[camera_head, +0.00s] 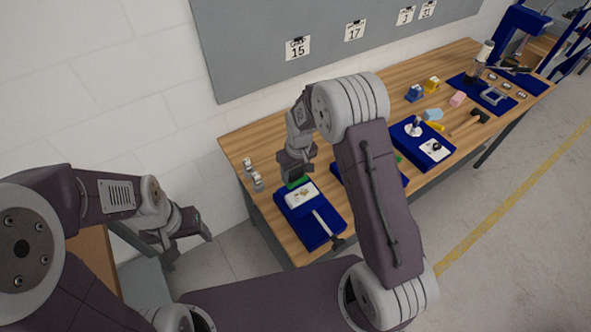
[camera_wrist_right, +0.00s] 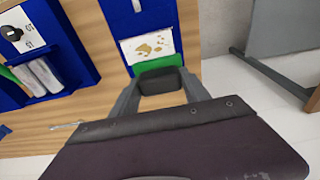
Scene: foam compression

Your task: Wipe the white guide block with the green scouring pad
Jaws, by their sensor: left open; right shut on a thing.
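The white guide block (camera_head: 301,196) lies on a blue tray (camera_head: 311,234) at the near left end of the table. Yellow-brown smudges show on its face in the right wrist view (camera_wrist_right: 148,45). My right gripper (camera_head: 296,174) is shut on the green scouring pad (camera_head: 298,183). The pad (camera_wrist_right: 157,64) is at the block's edge in the right wrist view; I cannot tell whether they touch. My left gripper (camera_head: 186,228) is open and empty, off the table to the left.
Two small metal pieces (camera_head: 257,181) stand left of the tray on the wooden table (camera_head: 236,151). My right arm partly hides a second blue tray (camera_head: 340,172). Another blue tray (camera_head: 437,160) is further right.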

